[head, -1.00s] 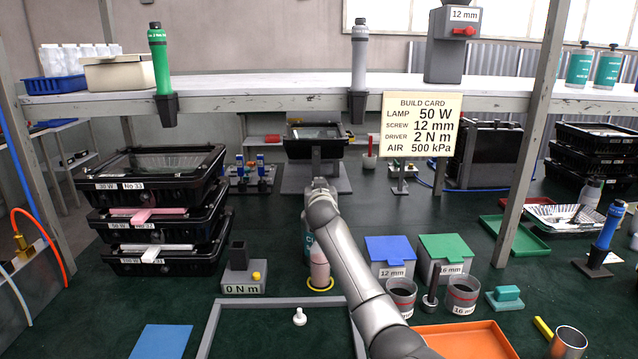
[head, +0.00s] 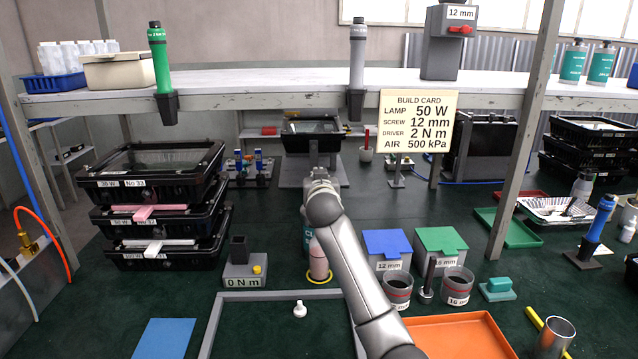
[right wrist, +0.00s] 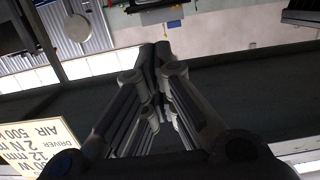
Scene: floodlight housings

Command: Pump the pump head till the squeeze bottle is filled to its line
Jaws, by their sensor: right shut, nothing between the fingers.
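The squeeze bottle (head: 319,262) looks pale pink and stands upright on a yellow ring (head: 319,279); its top is hidden by my right arm, and I cannot make out its line or level. A sliver of a teal and grey bottle (head: 308,240) shows just behind it, mostly covered by my arm. The pump head cannot be seen behind my arm. My right gripper (head: 318,172) is above and beyond these bottles in the head view. In the right wrist view its fingers (right wrist: 155,60) are together and empty. My left gripper is not in view.
A small white nozzle-like piece (head: 299,310) stands inside a grey-edged frame (head: 265,295). A 0 N m block (head: 243,272) is left of the bottle. Blue (head: 387,243) and green (head: 440,240) lidded boxes and screw cups are right. Stacked housings (head: 155,210) stand at left.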

